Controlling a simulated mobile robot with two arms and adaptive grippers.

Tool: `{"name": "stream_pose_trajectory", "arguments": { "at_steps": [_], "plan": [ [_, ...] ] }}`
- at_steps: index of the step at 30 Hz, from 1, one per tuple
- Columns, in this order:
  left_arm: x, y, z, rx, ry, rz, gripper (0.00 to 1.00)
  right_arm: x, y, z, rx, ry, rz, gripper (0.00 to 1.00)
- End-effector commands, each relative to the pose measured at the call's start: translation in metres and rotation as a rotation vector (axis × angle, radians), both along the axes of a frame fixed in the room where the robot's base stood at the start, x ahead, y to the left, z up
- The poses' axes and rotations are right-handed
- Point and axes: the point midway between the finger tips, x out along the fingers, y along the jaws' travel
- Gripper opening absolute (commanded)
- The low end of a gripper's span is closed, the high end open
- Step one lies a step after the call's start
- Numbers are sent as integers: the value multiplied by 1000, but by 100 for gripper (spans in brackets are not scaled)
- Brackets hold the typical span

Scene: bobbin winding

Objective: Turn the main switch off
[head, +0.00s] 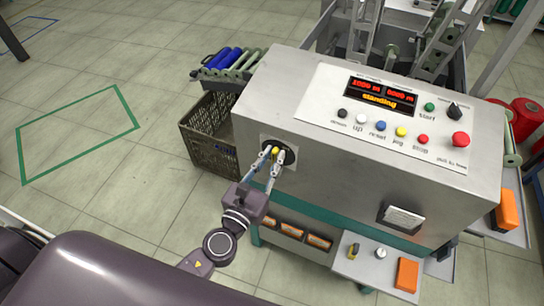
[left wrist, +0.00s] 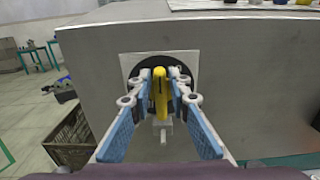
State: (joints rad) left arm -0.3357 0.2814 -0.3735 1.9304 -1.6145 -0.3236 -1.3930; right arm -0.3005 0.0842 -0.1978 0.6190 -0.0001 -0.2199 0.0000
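The main switch (head: 275,152) is a yellow handle on a round black disc, set in a pale square plate on the left part of the machine's front face. In the left wrist view the yellow handle (left wrist: 160,92) stands upright. My left gripper (head: 271,155) is at the switch, with one finger on each side of the handle. In the left wrist view its blue-padded fingers (left wrist: 162,84) are apart, with narrow gaps seeming to show beside the handle. Firm contact is not visible. My right gripper is not in view.
The control panel (head: 390,116) has several coloured buttons and a lit display (head: 381,96) reading "standing". A brown crate (head: 208,135) stands left of the machine. A lower shelf (head: 375,268) holds an orange box (head: 407,275). The floor at left is clear.

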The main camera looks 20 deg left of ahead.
Motion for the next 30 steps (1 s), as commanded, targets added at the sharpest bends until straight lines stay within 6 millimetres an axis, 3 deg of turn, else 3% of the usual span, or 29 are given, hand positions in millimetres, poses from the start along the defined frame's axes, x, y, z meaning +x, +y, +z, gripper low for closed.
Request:
{"name": "stream_pose_trajectory", "arguments": {
  "at_steps": [3,17,30],
  "plan": [
    [1,0,1,0,-2,0,0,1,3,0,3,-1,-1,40],
    [1,2,0,-59,4,1,0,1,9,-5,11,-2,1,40],
    [2,10,-3,-402,45,1,0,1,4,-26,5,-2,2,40]
  ]
}}
